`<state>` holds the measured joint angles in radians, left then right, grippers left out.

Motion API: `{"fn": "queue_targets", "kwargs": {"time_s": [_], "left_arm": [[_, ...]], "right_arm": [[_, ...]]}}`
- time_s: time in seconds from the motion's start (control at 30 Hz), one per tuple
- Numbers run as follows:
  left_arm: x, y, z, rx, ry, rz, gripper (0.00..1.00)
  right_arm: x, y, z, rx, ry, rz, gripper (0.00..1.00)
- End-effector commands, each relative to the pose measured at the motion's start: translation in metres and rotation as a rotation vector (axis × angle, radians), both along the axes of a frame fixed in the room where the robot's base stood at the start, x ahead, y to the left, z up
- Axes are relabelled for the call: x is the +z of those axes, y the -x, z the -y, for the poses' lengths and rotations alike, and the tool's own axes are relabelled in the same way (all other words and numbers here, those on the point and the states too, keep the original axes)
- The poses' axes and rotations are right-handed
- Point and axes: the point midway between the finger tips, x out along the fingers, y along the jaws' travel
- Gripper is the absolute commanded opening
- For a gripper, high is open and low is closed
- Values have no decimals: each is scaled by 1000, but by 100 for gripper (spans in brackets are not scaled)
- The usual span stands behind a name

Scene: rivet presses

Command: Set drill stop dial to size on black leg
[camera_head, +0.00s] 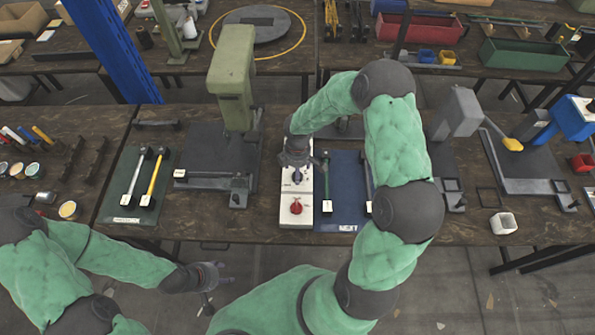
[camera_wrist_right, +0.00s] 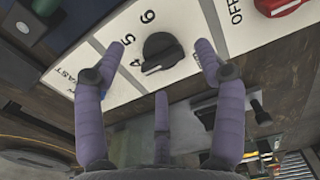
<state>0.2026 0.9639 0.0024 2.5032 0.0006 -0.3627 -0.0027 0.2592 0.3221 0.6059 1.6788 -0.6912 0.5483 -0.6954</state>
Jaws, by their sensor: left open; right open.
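A white control panel (camera_head: 307,211) stands on the bench, with a red knob (camera_head: 296,208) at its front end. In the right wrist view, a black dial (camera_wrist_right: 163,52) sits on the white panel among printed numbers, with a pale mark on its lower left edge. My right gripper (camera_head: 296,158) is over the panel's far part. In the wrist view its fingers are spread around the dial, open, with gaps on both sides; contact cannot be told. My left gripper (camera_head: 210,278) is open and empty in front of the bench. I cannot tell which part is the black leg.
A green press (camera_head: 232,80) stands left of the panel and a grey press (camera_head: 460,112) to the right. A green mat (camera_head: 118,205) holds two long tools. A blue mat (camera_head: 335,180) lies beside the panel, partly hidden by my right arm. A white cup (camera_head: 503,223) stands near the front edge.

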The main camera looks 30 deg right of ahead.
Motion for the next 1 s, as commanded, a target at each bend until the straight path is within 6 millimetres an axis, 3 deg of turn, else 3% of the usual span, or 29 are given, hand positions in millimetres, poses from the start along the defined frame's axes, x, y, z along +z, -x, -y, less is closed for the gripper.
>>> {"fn": "queue_targets", "kwargs": {"time_s": [0.3,0.5,0.7,1.0], "left_arm": [[0,0,0,0,0,0,55],[0,0,0,0,0,0,55],[0,0,0,0,0,0,55],[0,0,0,0,0,0,55]], "right_arm": [[64,-1,0,1,1,5,71],[92,-1,0,0,1,3,71],[103,0,0,2,0,1,71],[103,0,0,1,0,1,71]]}}
